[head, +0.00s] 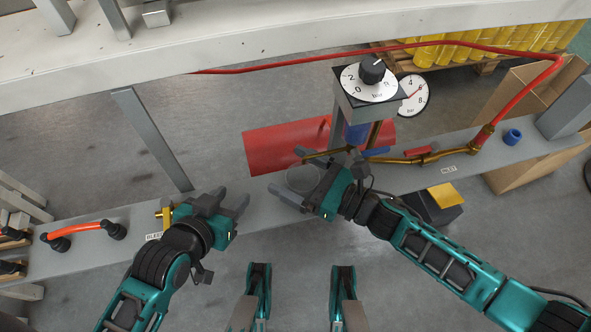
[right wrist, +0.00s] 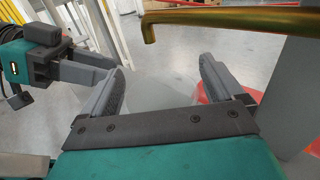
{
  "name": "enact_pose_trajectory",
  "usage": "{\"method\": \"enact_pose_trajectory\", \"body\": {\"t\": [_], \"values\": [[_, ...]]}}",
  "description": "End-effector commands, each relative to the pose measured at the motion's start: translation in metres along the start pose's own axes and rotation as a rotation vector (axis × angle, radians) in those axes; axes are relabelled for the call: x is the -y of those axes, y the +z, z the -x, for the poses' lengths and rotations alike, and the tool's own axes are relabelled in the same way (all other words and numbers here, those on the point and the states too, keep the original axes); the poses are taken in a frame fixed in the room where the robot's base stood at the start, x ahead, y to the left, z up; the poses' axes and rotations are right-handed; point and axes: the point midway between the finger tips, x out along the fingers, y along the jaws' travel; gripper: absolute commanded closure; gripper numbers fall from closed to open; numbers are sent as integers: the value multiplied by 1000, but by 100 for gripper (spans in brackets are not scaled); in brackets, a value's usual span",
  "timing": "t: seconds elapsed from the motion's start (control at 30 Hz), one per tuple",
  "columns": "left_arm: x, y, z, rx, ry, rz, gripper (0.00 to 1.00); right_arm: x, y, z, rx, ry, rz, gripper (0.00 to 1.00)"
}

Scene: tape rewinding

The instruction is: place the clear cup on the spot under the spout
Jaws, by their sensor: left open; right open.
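The clear cup (head: 303,178) stands on the grey bench between the fingers of my right gripper (head: 288,172). It also shows as a pale see-through shape in the right wrist view (right wrist: 165,92). My right gripper is open, with one finger on each side of the cup; I cannot tell whether they touch it. The brass spout (head: 322,154) ends just above and near the cup, and its bent tip shows in the right wrist view (right wrist: 149,33). The spot under the spout is hidden. My left gripper (head: 231,198) is open and empty, left of the cup.
A red cylinder (head: 275,148) lies behind the cup. A dial knob (head: 371,75) tops a grey post, with a round gauge (head: 413,97) beside it. A red hose (head: 545,85) joins brass piping at right. A black box with a yellow top (head: 446,196) stands right.

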Motion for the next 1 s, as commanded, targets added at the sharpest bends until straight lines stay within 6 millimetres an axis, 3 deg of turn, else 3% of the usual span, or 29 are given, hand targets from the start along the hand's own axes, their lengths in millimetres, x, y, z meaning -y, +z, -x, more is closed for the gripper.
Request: {"method": "enact_pose_trajectory", "body": {"t": [0.17, 0.5, 0.7, 1.0], "values": [[0, -5, 3, -3, -2, -1, 57, 0, 4, 3, -2, -1, 0, 6], [2, -4, 4, 0, -8, -2, 57, 0, 2, 75, -5, -2, -2, 6], [3, -3, 5, 2, -10, -1, 57, 0, 3, 107, -3, -1, -1, 6], [4, -2, 6, 1, -11, -1, 57, 0, 4, 121, 0, 0, 1, 6]]}}
